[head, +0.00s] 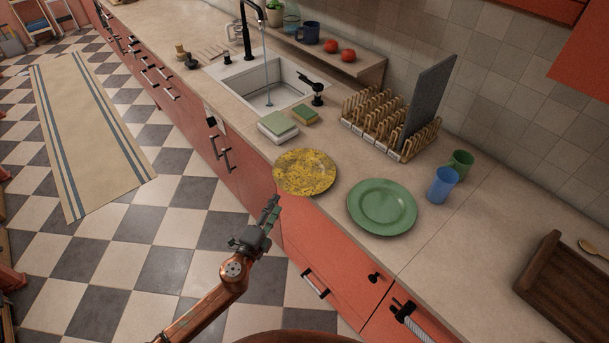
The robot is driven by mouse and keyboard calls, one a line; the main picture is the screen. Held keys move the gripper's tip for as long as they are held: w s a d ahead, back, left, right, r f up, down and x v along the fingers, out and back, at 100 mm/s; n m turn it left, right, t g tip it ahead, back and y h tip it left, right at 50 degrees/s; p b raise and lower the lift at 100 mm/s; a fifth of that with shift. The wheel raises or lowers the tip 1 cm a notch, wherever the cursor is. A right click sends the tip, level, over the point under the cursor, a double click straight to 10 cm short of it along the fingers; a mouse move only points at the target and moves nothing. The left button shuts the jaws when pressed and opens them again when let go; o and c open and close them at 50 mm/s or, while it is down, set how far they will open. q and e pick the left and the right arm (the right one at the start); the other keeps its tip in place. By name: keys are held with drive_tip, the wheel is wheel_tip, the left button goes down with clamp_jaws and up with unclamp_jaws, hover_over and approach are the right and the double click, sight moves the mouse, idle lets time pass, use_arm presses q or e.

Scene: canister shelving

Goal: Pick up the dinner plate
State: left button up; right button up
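Two plates lie flat on the beige counter. One is a yellow, speckled plate (305,172) near the front edge. The other is a plain green plate (382,207) to its right. I cannot tell which of them is the dinner plate. My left gripper (271,204) is in front of the counter edge, below and left of the yellow plate in the picture, and appears apart from it. Its fingers look close together and nothing shows between them, but the gap is unclear. My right gripper is out of view.
A wooden dish rack (392,124) with a grey board (430,92) stands behind the plates. A blue cup (441,185) and a green cup (460,163) stand right of it. A brown tray (570,285) is at right.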

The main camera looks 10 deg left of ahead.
sight(290, 181)
use_arm(q)
drive_tip(key=shift+m+t, duration=0.3)
drive_tip(key=shift+m, duration=0.2)
drive_tip(key=w+d+r, duration=0.1)
drive_tip(key=w, duration=0.1)
drive_tip(key=w+r, duration=0.1)
drive_tip(key=w, duration=0.1)
drive_tip(key=w+d+r, duration=0.1)
drive_tip(key=w, duration=0.1)
drive_tip(key=shift+w+d+r, duration=0.2)
drive_tip(key=shift+d+r, duration=0.1)
drive_tip(key=shift+d, duration=0.05)
drive_tip(key=shift+w+d+f, duration=0.1)
drive_tip(key=shift+w, duration=0.35)
drive_tip(key=shift+c, duration=0.6)
clamp_jaws()
